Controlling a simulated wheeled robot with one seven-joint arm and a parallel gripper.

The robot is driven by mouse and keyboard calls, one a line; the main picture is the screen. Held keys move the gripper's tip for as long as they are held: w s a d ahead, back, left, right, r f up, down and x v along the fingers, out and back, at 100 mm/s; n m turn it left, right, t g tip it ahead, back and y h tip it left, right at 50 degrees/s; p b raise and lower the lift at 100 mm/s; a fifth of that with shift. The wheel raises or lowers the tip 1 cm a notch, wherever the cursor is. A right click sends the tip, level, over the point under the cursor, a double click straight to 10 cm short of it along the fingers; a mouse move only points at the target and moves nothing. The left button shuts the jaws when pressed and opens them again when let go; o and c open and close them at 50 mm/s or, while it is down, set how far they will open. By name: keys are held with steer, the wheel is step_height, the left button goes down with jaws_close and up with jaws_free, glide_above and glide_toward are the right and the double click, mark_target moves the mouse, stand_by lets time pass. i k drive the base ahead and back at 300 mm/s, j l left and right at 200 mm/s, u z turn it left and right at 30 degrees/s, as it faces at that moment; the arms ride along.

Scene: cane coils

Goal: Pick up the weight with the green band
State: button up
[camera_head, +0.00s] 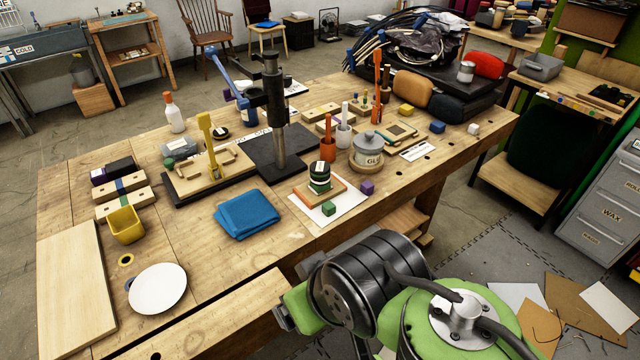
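A short dark cylinder with green bands and a pale label (320,179), which looks like the weight with the green band, stands upright on a small wooden board (335,196) near the front of the workbench. Its lower part looks green. My arm's black and green links fill the bottom right, in front of the bench and apart from the weight. My gripper is not seen, so its opening and anything in it cannot be told.
A green cube (329,208) and a purple cube (367,187) sit close to the weight.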

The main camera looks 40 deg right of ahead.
mark_target(319, 169)
steer(key=l+u, duration=0.8)
steer(key=l, duration=0.15)
steer(key=k+l+u, duration=0.1)
steer(key=l+u, duration=0.3)
steer(key=l, duration=0.1)
